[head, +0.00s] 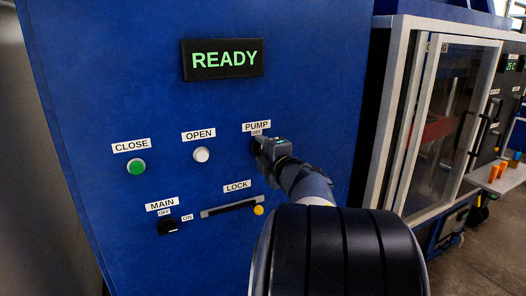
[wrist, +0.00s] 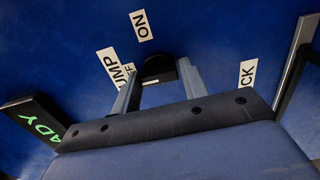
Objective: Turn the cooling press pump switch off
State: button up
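The pump switch is a dark rotary knob, seen in the wrist view (wrist: 158,68), on the blue press panel (head: 110,80). Its PUMP label (head: 256,126) is above it in the head view, with OFF just below that label. An ON label (wrist: 141,25) shows beside the knob in the wrist view. My gripper (head: 262,147) is at the switch and covers most of it in the head view. In the wrist view the two fingers (wrist: 158,80) sit close against opposite sides of the knob, with no clear gap.
The display (head: 223,59) reads READY. A green CLOSE button (head: 136,167), a white OPEN button (head: 202,155), the MAIN switch (head: 168,227) and the LOCK slider (head: 230,209) with its yellow knob surround the pump switch. A glass-doored cabinet (head: 400,120) stands to the right.

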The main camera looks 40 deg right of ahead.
jog(key=o, duration=0.3)
jog(key=p+v, duration=0.1)
jog(key=v, duration=0.9)
jog(key=shift+s+a, duration=0.15)
jog(key=shift+s, duration=0.2)
jog(key=shift+w, duration=0.1)
jog(key=b+x, duration=0.1)
jog(key=x, duration=0.9)
jog(key=shift+w, duration=0.35)
jog(key=shift+s, duration=0.1)
